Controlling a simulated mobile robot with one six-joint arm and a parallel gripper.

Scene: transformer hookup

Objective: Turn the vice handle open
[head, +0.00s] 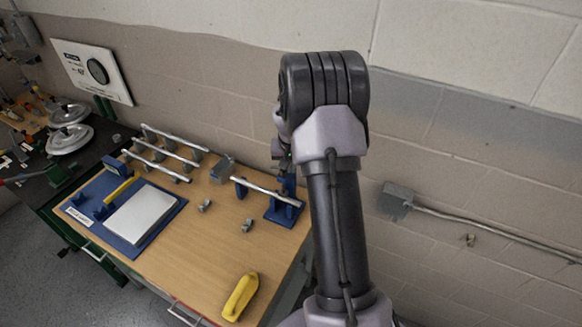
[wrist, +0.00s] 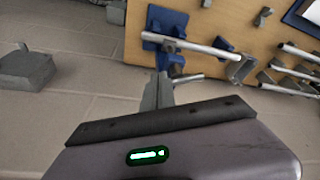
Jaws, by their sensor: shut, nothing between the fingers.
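The blue vice (head: 284,211) stands at the right end of the wooden bench, partly behind my arm in the head view. It also shows in the wrist view (wrist: 163,42), with a grey metal bar (wrist: 195,48) running through its top. A short grey rod (wrist: 188,78), which looks like the vice handle, sticks out beside the vice's blue lower part. My gripper (wrist: 160,88) is shut and empty, its fingertips close to the rod's near end. I cannot tell whether they touch. In the head view my gripper is mostly hidden by my wrist.
The wooden bench (head: 185,250) holds several metal bars on grey supports, a blue tray (head: 88,217) with a white plate, and a yellow tool (head: 240,297). A brick wall rises close behind, with a grey box and conduit (head: 398,196) at right.

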